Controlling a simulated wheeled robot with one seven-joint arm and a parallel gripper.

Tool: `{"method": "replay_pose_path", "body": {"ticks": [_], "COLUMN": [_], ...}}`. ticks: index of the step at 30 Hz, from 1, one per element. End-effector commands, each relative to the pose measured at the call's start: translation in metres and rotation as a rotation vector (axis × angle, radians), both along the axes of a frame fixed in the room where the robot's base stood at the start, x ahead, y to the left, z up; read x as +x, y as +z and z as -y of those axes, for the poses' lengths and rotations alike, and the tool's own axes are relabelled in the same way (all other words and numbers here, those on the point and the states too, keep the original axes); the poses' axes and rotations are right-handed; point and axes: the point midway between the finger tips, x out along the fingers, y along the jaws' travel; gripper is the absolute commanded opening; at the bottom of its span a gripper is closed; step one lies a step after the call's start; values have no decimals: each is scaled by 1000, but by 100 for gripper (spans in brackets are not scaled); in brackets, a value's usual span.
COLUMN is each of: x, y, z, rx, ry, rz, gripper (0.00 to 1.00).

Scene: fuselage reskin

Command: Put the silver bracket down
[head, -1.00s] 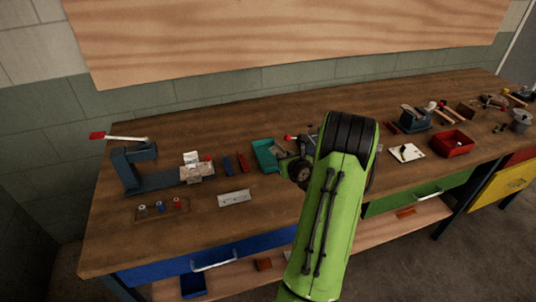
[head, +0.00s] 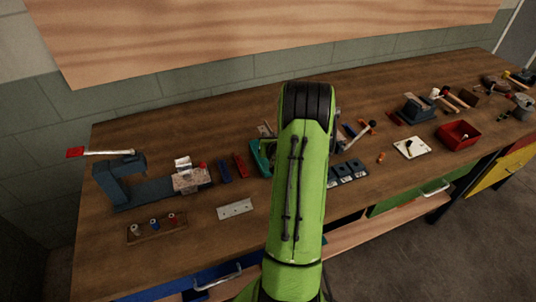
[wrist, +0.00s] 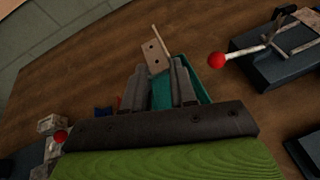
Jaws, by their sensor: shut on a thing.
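My gripper (wrist: 160,80) shows in the wrist view, shut on the silver bracket (wrist: 155,55). The bracket looks pale, with two dark holes and a thin upright edge, and sticks out beyond the fingertips. A teal tray (wrist: 193,75) lies behind and below the fingers in that view; I cannot tell the height of the bracket over it. In the head view my green arm hides the gripper and most of the bracket. The teal tray (head: 255,150) shows there just left of the arm.
A flat silver plate (head: 235,209) lies on the wooden bench (head: 200,240). At left stand a blue-grey vise-like tool (head: 122,180) and a small rack (head: 157,228). Dark blocks (head: 347,171), a white plate (head: 411,147) and a red bin (head: 459,135) lie right of the arm.

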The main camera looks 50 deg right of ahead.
Motion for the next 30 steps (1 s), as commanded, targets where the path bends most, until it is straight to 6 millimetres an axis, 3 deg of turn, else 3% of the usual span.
{"method": "replay_pose_path", "body": {"ticks": [1,4,14,25,26,27,30], "x": [-1,-2,-1,-1,-1,-1,-1], "y": [-18,-45,-96,-101,-100,-100,-99], "z": [0,0,0,0,0,0,0], "rx": [9,9,6,4,4,4,4], "ry": [-6,-7,-5,-3,-3,-3,-3], "rz": [-2,-3,-2,-1,-1,-1,-1], "gripper": [0,0,0,0,30,37,37]}}
